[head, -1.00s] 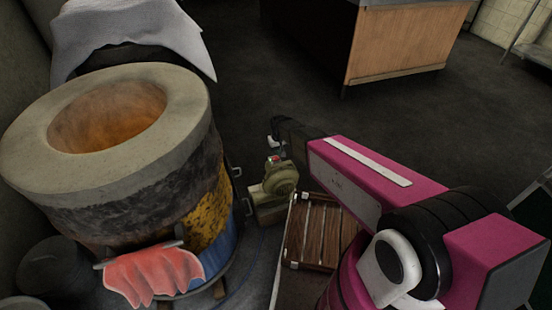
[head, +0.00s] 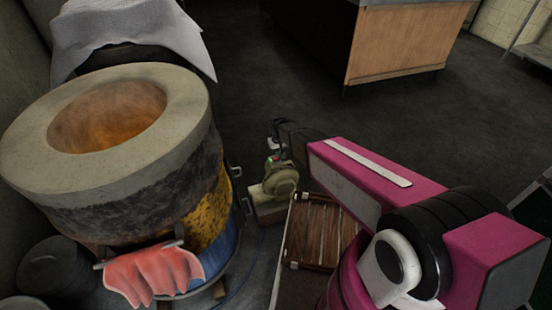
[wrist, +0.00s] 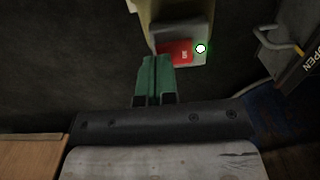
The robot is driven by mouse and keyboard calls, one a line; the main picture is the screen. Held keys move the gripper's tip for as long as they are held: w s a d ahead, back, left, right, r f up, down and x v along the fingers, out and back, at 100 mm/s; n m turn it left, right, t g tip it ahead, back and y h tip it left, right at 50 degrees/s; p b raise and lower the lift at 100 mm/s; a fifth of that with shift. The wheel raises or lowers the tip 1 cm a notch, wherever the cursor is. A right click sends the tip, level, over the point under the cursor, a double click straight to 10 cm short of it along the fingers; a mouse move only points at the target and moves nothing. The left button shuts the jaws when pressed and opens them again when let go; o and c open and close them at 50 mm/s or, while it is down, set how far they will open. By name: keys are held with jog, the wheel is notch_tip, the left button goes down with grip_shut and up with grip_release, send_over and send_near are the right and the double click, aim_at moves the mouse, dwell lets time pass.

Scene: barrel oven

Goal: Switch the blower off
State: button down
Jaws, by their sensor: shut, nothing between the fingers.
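The blower (head: 281,183) is a small olive-green machine on the floor, just right of the oven. Its switch box (wrist: 198,33) shows at the top of the wrist view, with a red switch (wrist: 178,53) and a small glowing white-green lamp (wrist: 200,48) beside it. My gripper (wrist: 154,58) is shut and empty; its green fingertips are at the left edge of the red switch. I cannot tell whether they touch it. In the head view my gripper (head: 273,150) is small and dark above the blower, and the switch is mostly hidden.
The barrel oven (head: 118,170) stands close on the left, with a red cloth (head: 152,276) on its front. An "OPEN" label (wrist: 308,65) shows at the right. Open floor (head: 235,85) lies behind.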

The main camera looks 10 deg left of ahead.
jog(key=shift+f, duration=0.35)
dwell(0.3)
jog(key=shift+r, duration=3.55)
jog(key=shift+d, duration=0.1)
jog(key=s+d+r+m, duration=0.2)
jog(key=d+r, duration=0.3)
jog(key=d, duration=0.7)
jog(key=s+d+r+m, duration=0.2)
jog(key=s+d+r, duration=0.2)
jog(key=d, duration=0.8)
jog(key=s+d+r+m, duration=0.2)
jog(key=s+d+r, duration=0.3)
jog(key=d, duration=0.7)
jog(key=shift+r, duration=0.3)
